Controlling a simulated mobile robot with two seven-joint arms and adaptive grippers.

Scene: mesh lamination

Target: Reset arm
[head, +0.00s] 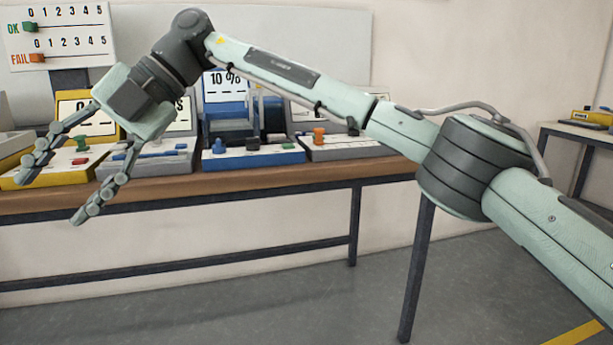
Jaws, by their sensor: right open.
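My right arm comes in from the right edge and reaches across the view to the left. Its gripper (52,194) hangs at the upper left, fingers pointing down and to the left. The two fingers are spread wide apart with nothing between them. The gripper is in front of the workbench (290,178) and hides parts of the yellow and grey stations behind it. My left gripper is not in the picture.
Several stations stand on the bench, including a blue one (250,157) with a 10 % display and a grey one (345,147) with an orange knob. An OK/FAIL counter board (70,30) hangs above. Another table (575,130) stands at right. The floor in front is clear.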

